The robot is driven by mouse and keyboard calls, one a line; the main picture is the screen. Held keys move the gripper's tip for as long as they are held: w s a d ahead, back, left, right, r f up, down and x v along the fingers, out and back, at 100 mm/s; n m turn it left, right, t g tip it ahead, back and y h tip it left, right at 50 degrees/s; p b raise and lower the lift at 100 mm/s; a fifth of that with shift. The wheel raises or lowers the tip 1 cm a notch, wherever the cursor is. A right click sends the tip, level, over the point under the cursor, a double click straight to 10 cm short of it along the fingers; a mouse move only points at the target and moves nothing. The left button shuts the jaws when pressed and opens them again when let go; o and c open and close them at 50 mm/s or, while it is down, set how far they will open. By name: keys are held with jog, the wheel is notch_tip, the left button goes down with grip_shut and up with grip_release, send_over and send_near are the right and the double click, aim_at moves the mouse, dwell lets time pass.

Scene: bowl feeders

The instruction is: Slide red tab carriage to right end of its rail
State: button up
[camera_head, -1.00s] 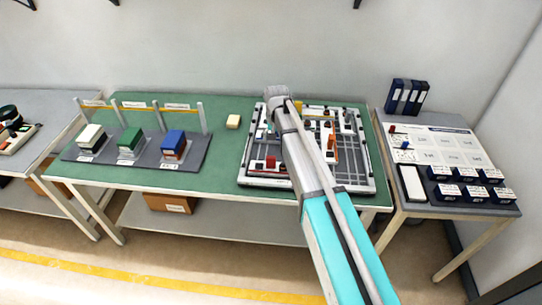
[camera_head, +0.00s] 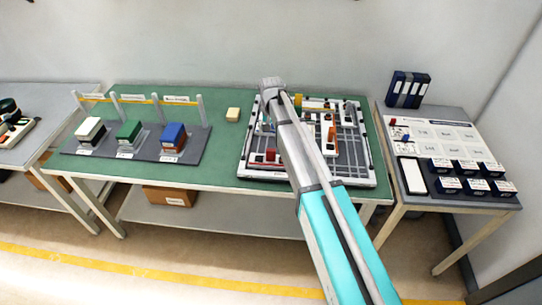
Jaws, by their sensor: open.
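A white-framed board with several grey rails (camera_head: 362,182) lies on the green table. A red block (camera_head: 270,155), which looks like the red tab carriage, sits near the board's front left corner, just left of my arm. Its exact seat on the rail is too small to tell. An orange upright piece (camera_head: 331,134) and a yellow piece (camera_head: 298,101) stand farther right and back. My arm reaches across the middle of the board and hides part of it. My gripper's fingers cannot be made out; they are hidden behind my arm.
A cream block (camera_head: 233,115) lies left of the board. A grey rack (camera_head: 196,150) with white, green and blue bins stands farther left. A side table (camera_head: 440,204) at right holds dark boxes and binders (camera_head: 408,89). The green tabletop between rack and board is mostly clear.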

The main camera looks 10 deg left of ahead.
aim_at(271, 150)
jog(key=shift+f+b, duration=5.9)
jog(key=shift+f, duration=0.2)
grip_shut()
